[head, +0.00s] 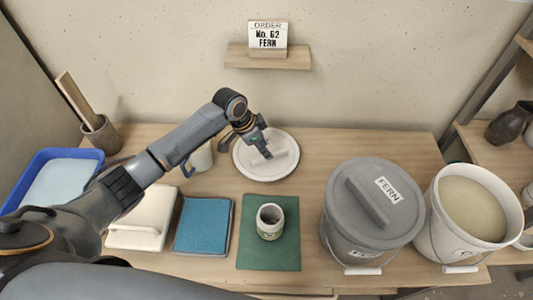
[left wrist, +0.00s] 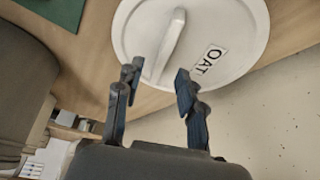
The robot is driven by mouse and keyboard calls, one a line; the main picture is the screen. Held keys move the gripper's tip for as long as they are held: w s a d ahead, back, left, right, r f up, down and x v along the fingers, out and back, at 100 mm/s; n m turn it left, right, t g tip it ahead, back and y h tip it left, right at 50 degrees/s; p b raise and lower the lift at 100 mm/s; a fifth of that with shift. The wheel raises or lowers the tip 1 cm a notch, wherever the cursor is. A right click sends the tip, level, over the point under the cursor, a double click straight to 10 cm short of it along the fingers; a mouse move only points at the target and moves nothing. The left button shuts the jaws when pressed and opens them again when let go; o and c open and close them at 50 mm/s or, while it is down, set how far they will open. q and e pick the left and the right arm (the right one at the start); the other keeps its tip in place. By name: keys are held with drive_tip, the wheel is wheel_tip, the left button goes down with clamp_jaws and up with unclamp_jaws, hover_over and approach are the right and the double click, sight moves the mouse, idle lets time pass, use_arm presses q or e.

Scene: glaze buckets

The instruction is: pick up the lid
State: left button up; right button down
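A round white lid (head: 266,173) with a raised bar handle (head: 283,160) lies on the table near the wall. In the left wrist view the lid (left wrist: 230,30) bears an OAT label (left wrist: 209,59). My left gripper (head: 262,150) is over the lid beside its handle. In the left wrist view the open fingers (left wrist: 158,82) appear on either side of the handle's near end (left wrist: 163,62); contact cannot be told. A second lid, grey and marked FERN (head: 374,203), covers a grey bucket (head: 347,247). My right gripper is not in view.
An open bucket of cream glaze (head: 474,207) stands at the right. A small jar (head: 270,222) sits on a green mat (head: 268,258). A mug (head: 201,158) is close left of the lid under my arm.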

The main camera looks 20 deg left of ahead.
use_arm(q)
drive_tip(key=x, duration=0.4)
drive_tip(key=shift+w+a+f, duration=0.1)
drive_tip(key=shift+w+f, duration=0.05)
drive_tip(key=shift+f, duration=0.1)
drive_tip(key=shift+c, duration=0.4)
clamp_jaws()
drive_tip(key=shift+r, duration=0.15)
